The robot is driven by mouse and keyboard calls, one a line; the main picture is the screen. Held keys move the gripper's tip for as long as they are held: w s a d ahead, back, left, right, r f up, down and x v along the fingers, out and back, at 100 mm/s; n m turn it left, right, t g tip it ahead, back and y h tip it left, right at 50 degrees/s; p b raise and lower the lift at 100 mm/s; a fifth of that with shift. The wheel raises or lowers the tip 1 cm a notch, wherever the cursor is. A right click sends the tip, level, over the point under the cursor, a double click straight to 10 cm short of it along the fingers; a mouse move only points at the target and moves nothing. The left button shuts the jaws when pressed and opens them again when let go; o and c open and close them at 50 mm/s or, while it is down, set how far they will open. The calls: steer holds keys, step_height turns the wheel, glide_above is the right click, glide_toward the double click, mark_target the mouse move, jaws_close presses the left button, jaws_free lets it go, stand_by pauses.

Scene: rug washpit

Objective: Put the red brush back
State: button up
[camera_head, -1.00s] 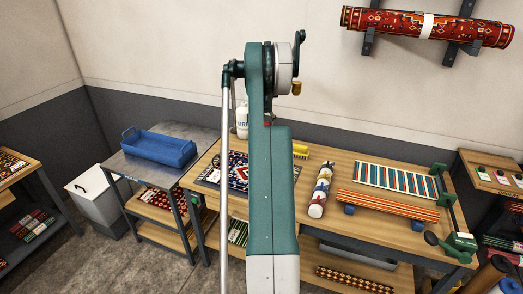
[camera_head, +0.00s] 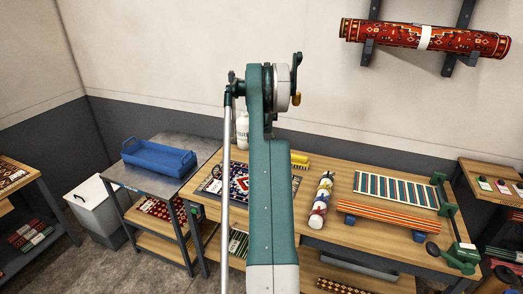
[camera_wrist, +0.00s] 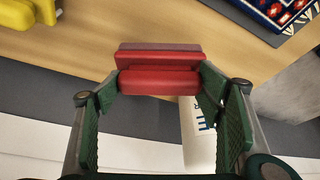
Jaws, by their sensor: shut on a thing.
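The red brush (camera_wrist: 160,81) is in the wrist view, held crosswise between the green fingers of my gripper (camera_wrist: 163,92). My gripper is shut on it, one finger at each end. Wood tabletop shows beyond the brush, but I cannot tell how high above it the brush is. In the head view my own arm hides the gripper and the red brush. A yellow brush (camera_head: 300,160) lies at the back of the workbench (camera_head: 325,237), right of my arm. It also shows in the wrist view's top left corner (camera_wrist: 27,13).
A white bottle (camera_head: 242,130) stands at the bench's back, close to my gripper in the wrist view (camera_wrist: 198,140). A patterned rug (camera_head: 222,184) lies at the left. A roll with several colours (camera_head: 321,200) and striped pieces (camera_head: 395,190) lie right. A blue tub (camera_head: 159,157) sits on a cart.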

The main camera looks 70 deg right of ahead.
steer(key=shift+f, duration=0.1)
steer(key=shift+f, duration=1.75)
steer(key=shift+f, duration=0.15)
steer(key=o, duration=0.9)
steer(key=shift+v, duration=6.15)
steer(key=shift+w, duration=0.1)
